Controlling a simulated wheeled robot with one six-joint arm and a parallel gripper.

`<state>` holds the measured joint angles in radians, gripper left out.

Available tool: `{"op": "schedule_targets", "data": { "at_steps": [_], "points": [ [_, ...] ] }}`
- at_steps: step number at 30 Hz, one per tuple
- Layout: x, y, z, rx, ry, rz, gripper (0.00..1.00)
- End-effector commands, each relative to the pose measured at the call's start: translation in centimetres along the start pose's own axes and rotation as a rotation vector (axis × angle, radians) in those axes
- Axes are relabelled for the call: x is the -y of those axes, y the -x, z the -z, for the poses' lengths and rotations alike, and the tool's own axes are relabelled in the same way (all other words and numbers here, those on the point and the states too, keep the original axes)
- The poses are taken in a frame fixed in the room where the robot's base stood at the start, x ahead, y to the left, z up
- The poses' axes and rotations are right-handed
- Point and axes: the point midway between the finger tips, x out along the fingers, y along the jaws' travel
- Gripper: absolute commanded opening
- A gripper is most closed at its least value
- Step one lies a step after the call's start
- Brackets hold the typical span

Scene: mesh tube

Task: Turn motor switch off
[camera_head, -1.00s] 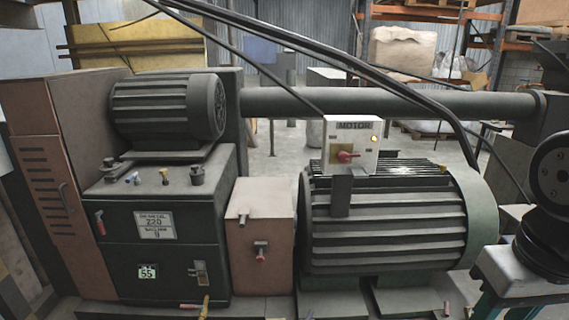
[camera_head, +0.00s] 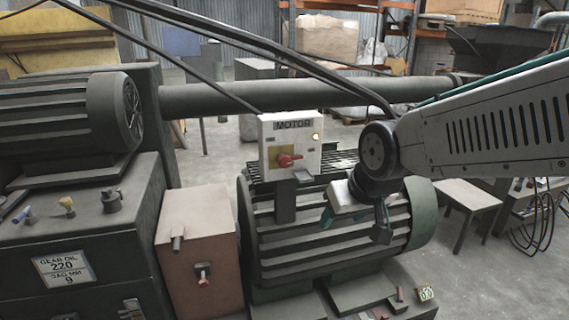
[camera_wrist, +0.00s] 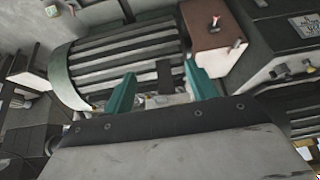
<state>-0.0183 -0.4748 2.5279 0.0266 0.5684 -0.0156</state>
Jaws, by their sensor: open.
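The knob's handle lies roughly sideways. My gripper (camera_head: 352,222) is at the right of the box and a little lower, in front of the motor, apart from the knob. In the wrist view its two teal fingers (camera_wrist: 160,82) are spread with nothing held. A small pale part of what looks like the box shows between them; the knob cannot be made out there.
The ribbed green motor (camera_head: 310,245) fills the space below and behind the box. A pinkish box (camera_head: 195,250) with small levers and a dark gear-oil cabinet (camera_head: 85,250) stand to the left.

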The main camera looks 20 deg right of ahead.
Motion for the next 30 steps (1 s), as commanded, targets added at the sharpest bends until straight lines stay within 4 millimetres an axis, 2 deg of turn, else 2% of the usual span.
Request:
{"op": "schedule_targets", "data": {
  "at_steps": [1, 6, 9, 12, 16, 21, 26, 30],
  "points": [
    [0.1, -2.2, 2.3, -0.07, 0.0, 0.003, 0.57],
    [0.7, -7.6, 9.7, -0.366, 0.0, 0.004, 0.57],
    [1.0, -10.1, 13.2, -0.541, 0.0, 0.005, 0.57],
    [1.3, -11.9, 15.7, -0.703, 0.0, -0.003, 0.57],
    [1.5, -13.3, 17.6, -0.875, 0.001, -0.013, 0.57],
    [1.8, -13.9, 18.5, -1.011, 0.004, -0.023, 0.57],
    [1.8, -14.3, 19.4, -1.051, 0.004, -0.026, 0.57],
    [1.7, -15.3, 21.2, -1.053, 0.004, -0.026, 0.57]
  ]
}}
